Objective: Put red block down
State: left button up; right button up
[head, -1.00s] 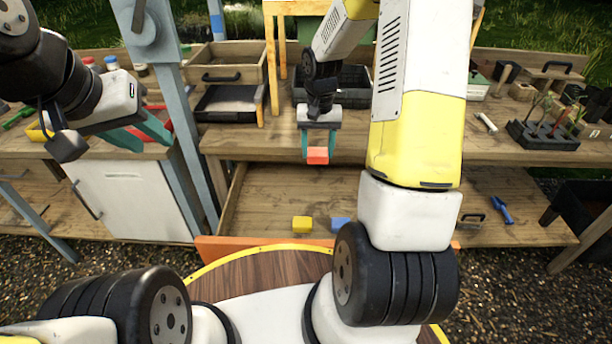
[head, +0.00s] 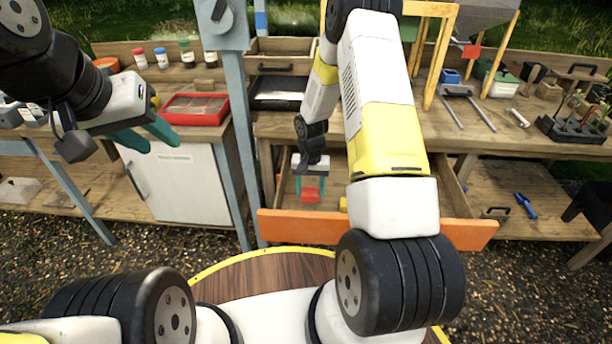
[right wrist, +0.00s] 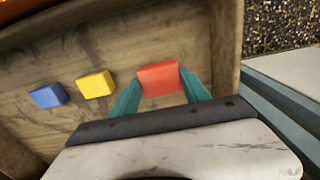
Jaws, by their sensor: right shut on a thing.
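The red block (head: 310,194) is between the teal fingers of my right gripper (head: 311,188), inside the open wooden drawer. In the right wrist view the red block (right wrist: 159,78) sits between the fingertips of the right gripper (right wrist: 160,88), which is shut on it. Whether the block touches the drawer floor I cannot tell. The drawer (head: 375,232) has an orange front. A yellow block (right wrist: 96,84) and a blue block (right wrist: 47,95) lie on its floor, apart from the red one. My left gripper (head: 143,138) is open and empty, left of the drawer.
A red tray (head: 196,108) and several capped jars (head: 161,58) are on the left counter above a white cabinet (head: 180,180). A plant rack (head: 577,128) stands on the right bench. The drawer floor beside the blocks is clear.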

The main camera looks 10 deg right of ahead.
aim_at(310, 191)
jog(key=shift+f, duration=1.95)
jog(key=shift+f, duration=0.15)
jog(key=o, duration=1.3)
jog(key=shift+o, duration=0.2)
